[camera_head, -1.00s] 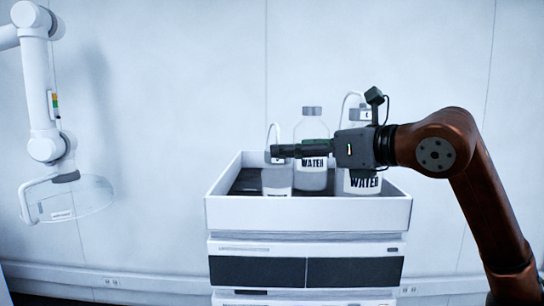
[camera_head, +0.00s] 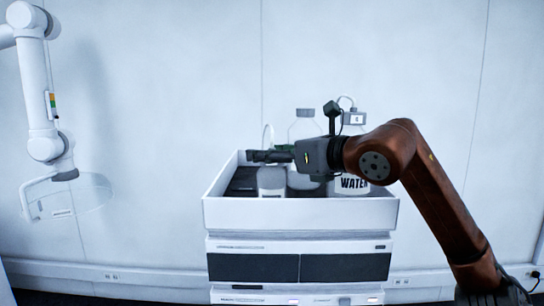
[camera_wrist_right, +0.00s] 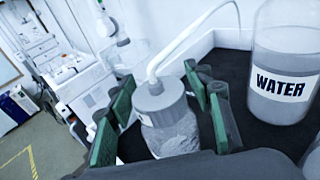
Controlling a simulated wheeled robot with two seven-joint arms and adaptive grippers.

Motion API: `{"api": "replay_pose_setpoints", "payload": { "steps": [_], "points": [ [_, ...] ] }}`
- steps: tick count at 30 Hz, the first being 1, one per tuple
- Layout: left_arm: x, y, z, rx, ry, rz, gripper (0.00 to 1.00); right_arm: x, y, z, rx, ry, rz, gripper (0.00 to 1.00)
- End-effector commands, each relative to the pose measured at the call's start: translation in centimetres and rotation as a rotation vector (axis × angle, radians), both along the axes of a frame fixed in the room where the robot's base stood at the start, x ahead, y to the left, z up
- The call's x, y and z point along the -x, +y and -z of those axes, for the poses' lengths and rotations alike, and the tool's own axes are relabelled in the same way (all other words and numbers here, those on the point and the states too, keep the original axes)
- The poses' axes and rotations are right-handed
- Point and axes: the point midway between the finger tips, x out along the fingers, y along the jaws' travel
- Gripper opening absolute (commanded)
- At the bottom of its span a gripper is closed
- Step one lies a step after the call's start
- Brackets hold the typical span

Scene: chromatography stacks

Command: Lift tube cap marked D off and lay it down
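A small clear bottle (camera_wrist_right: 172,135) with a ridged grey cap (camera_wrist_right: 159,97) and a white tube rising from it is in the right wrist view. No letter is readable on this cap. In the head view this bottle (camera_head: 271,181) stands at the left inside the white tray. My right gripper (camera_wrist_right: 162,92) is open, its green-padded fingers on either side of the cap, with gaps showing. In the head view my right gripper (camera_head: 262,156) reaches left across the bottle's top and hides the cap. My left gripper is not in view.
The white tray (camera_head: 300,212) sits on a stacked instrument (camera_head: 300,266). A tall middle bottle (camera_head: 305,128) and a WATER bottle (camera_head: 354,184) stand to the right, close to my right arm. A white jointed arm (camera_head: 40,100) hangs at the left.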

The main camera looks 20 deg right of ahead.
Motion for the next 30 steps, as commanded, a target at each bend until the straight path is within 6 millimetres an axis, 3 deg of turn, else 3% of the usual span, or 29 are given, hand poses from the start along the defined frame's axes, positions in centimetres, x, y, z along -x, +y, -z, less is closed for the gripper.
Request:
{"api": "replay_pose_setpoints", "payload": {
  "steps": [14,23,30],
  "points": [
    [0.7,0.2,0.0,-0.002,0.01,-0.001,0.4,0.1,0.0,-0.1,0.0,-0.001,0.0,0.12],
    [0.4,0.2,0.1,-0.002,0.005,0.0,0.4,0.1,0.0,-0.3,-0.001,-0.002,-0.001,0.12],
    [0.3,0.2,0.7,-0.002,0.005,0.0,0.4,0.2,0.1,-2.1,-0.004,-0.004,-0.002,0.11]
  ]
}}
